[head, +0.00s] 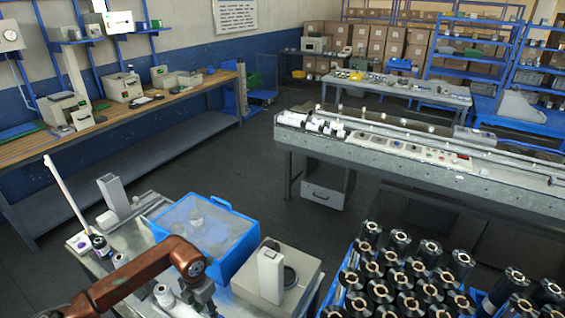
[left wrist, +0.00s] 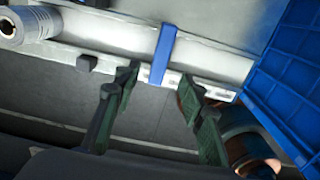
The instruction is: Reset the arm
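My left arm comes in from the lower left of the head view, and its gripper (head: 205,297) hangs over the side table, in front of the blue bin. In the left wrist view the two dark green fingers of my left gripper (left wrist: 160,76) stand apart, with nothing between them. A blue strip on a pale surface shows beyond the fingertips. My right arm and right gripper are not in the head view.
The blue bin (head: 243,262) and a pale box (head: 297,258) stand beside my left gripper. A crate of black rolls (head: 371,232) fills the lower right. The wrapper bench (head: 365,165) stands behind. Open floor (head: 235,170) lies between it and the wooden bench (head: 140,112).

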